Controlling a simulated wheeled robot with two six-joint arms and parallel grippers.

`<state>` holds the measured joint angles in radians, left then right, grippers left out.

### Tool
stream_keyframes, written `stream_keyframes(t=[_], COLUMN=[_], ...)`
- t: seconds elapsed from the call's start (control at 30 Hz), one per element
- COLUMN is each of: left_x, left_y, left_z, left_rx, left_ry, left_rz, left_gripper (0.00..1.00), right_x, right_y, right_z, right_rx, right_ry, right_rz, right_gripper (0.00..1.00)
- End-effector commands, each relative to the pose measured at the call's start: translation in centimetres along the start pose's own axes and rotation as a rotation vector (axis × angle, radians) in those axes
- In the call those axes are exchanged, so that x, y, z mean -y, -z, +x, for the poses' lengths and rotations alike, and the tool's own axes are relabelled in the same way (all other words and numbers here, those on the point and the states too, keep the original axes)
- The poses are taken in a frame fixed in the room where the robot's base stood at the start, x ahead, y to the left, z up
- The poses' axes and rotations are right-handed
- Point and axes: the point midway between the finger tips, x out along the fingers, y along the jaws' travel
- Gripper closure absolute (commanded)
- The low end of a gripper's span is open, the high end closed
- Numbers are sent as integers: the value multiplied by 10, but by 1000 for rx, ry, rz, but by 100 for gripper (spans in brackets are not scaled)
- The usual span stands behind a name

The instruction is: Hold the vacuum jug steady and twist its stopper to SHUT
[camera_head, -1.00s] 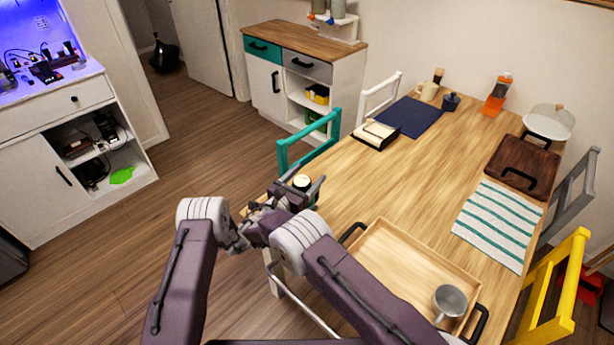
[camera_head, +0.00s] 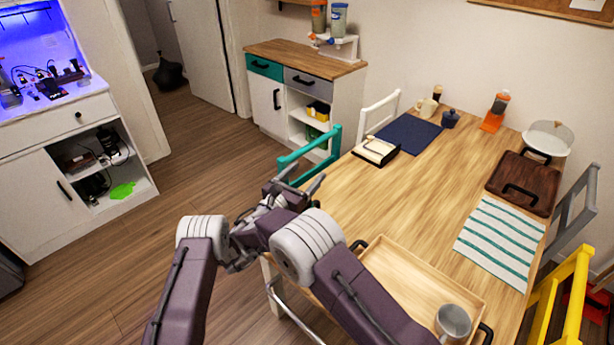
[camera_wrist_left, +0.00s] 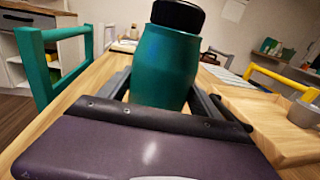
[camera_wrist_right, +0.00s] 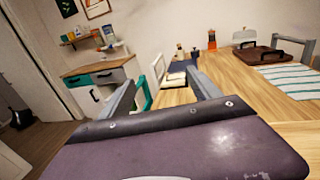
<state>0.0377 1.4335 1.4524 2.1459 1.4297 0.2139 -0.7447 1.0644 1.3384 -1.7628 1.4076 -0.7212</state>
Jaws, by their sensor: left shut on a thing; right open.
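The vacuum jug (camera_wrist_left: 167,65) is a teal, round-shouldered body with a black stopper (camera_wrist_left: 178,15) on top, cut by the upper edge of the left wrist view. It looks upright. My left gripper (camera_wrist_left: 165,98) is shut around the jug's lower body, one finger on each side. In the head view the jug and left fingertips are hidden behind my arms. My right gripper (camera_head: 296,186) is open and empty near the table's left edge; no jug shows between its fingers in the right wrist view (camera_wrist_right: 163,88). The stopper's setting cannot be read.
The wooden table (camera_head: 395,205) carries a tray (camera_head: 420,275) with a grey mug (camera_head: 453,321), a striped cloth (camera_head: 500,240), a dark board (camera_head: 520,184) and a blue mat (camera_head: 409,134). A teal chair (camera_head: 335,145) stands close beyond my right gripper. The table's middle is clear.

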Motion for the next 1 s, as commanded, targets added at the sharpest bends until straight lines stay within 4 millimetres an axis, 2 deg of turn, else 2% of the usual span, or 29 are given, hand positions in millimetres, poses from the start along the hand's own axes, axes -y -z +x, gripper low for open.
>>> stream_keyframes(t=[0.1,0.2,0.33,0.47,0.57,0.67,1.0], left_x=[0,0,0,0,0,0,0], left_y=[1,1,1,1,1,1,1], left_z=[0,0,0,0,0,0,0], left_rx=[-2,-2,-2,-2,-2,-2,-1], left_ry=[1,1,0,1,1,1,1], left_rz=[-1,-1,-1,-1,-1,-1,-1], left_gripper=[99,99,99,99,99,99,99], right_x=[4,11,22,25,24,21,0], right_y=[38,63,82,88,88,88,88], right_z=[-40,-71,-96,-103,-100,-86,-11], right_rx=[5,6,-2,-7,-7,-7,-6], right_ry=[-96,-185,-264,-290,-289,-285,-284], right_rz=[-17,-15,-7,-1,1,2,2], right_gripper=[28,28,28,28,28,28,28])
